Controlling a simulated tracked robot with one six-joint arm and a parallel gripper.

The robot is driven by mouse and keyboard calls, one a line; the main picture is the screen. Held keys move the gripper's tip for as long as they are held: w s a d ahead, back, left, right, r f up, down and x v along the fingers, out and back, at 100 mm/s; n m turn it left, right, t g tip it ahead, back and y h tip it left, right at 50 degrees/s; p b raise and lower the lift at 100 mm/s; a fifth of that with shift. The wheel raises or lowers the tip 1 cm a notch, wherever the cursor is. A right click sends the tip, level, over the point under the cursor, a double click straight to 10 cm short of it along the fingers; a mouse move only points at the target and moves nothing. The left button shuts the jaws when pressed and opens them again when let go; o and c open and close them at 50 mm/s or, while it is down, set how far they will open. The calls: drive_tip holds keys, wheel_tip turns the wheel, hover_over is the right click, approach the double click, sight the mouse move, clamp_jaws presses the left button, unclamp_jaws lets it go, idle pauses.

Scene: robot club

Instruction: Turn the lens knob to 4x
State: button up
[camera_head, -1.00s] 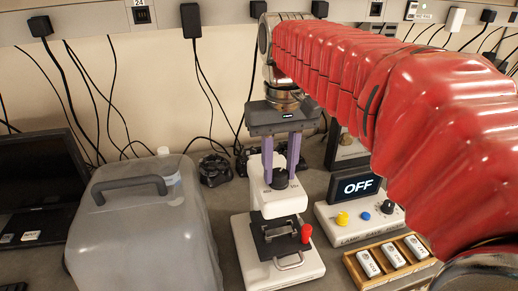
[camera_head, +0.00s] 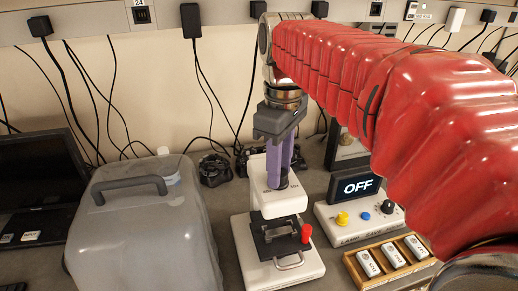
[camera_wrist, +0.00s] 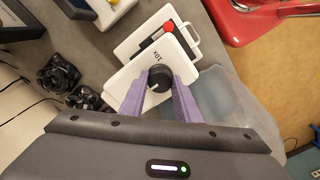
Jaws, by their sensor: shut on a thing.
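The microscope (camera_head: 284,205) is white and stands on the bench, with a black stage (camera_head: 277,236) and a red knob (camera_head: 306,233) at its right side. Its black lens knob sits on top of the head and shows best in the wrist view (camera_wrist: 160,78). The label "10x" is readable beside the knob there; I cannot make out a 4x label. My gripper (camera_head: 280,183) points down over the microscope head. Its purple fingers are shut on the lens knob, one on either side in the wrist view (camera_wrist: 159,92). In the head view the fingers largely hide the knob.
A grey translucent bin (camera_head: 140,235) stands close on the left. On the right are a control box with an "OFF" display (camera_head: 357,187) and a wooden tray (camera_head: 362,278) of labelled slides. Cables and dark crumpled items (camera_head: 214,170) lie behind.

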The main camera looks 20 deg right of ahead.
idle(0.5)
drive_tip(key=o, duration=1)
drive_tip(key=shift+o, duration=0.2)
drive_tip(key=shift+r, duration=0.1)
wheel_tip(320, 180, up, 14)
drive_tip(key=shift+f, duration=0.2)
